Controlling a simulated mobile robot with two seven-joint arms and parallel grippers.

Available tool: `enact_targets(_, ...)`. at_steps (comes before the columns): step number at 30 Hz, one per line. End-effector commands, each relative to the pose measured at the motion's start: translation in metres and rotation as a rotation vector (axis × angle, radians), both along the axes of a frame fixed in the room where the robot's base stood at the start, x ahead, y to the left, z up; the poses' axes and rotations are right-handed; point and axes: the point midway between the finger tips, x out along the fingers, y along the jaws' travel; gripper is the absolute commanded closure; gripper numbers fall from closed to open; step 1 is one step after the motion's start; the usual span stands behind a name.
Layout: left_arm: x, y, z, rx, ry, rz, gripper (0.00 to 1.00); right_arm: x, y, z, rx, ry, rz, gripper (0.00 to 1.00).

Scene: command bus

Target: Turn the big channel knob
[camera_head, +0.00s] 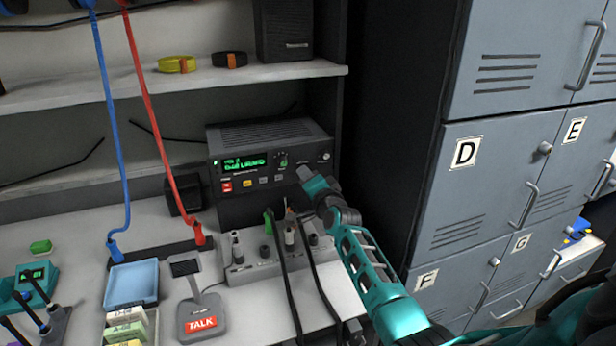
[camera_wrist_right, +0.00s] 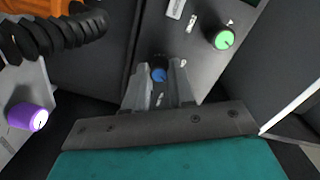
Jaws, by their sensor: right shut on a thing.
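The black radio (camera_head: 270,135) with a green-lit display stands at the back of the desk. My right gripper (camera_head: 304,174) reaches its lower right front. In the right wrist view, both fingers are closed around a dark knob with a blue face (camera_wrist_right: 158,75). A green-faced knob (camera_wrist_right: 222,40) sits apart from the fingers, up and to the right; a green knob (camera_head: 283,160) also shows on the radio's front in the head view. The gripped knob is hidden behind my gripper in the head view. I cannot tell which is the big channel knob. My left gripper is not in view.
A grey plug panel (camera_head: 262,262) with knobs and black cables lies just below my right arm; a purple knob (camera_wrist_right: 28,117) is near my wrist. A TALK microphone stand (camera_head: 200,310) and blue tray (camera_head: 130,285) stand left. Grey lockers (camera_head: 480,210) flank the right.

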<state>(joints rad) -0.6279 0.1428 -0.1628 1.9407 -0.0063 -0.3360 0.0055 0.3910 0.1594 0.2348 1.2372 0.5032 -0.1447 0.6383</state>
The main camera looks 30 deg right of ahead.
Motion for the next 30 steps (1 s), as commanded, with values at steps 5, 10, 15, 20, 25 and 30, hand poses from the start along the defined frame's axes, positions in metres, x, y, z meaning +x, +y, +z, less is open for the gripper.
enact_targets(5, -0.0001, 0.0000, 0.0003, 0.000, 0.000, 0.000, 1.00, 0.0008, 0.0009, 0.0017, -0.162, 0.035, 0.000, 1.00)
enact_targets(10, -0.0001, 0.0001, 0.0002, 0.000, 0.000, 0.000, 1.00, 0.0008, 0.0011, 0.0016, -0.320, 0.073, 0.000, 1.00)
enact_targets(15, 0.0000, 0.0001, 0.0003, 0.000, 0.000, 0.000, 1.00, 0.0008, 0.0012, 0.0014, -0.474, 0.110, 0.000, 1.00)
enact_targets(20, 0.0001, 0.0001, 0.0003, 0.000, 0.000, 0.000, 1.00, 0.0008, 0.0012, 0.0012, -0.605, 0.142, 0.000, 1.00)
enact_targets(25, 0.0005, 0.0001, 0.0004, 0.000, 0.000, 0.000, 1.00, 0.0008, 0.0011, 0.0010, -0.718, 0.168, -0.001, 1.00)
enact_targets(30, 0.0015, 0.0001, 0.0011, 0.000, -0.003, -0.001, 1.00, 0.0008, 0.0011, 0.0009, -0.798, 0.188, -0.001, 1.00)
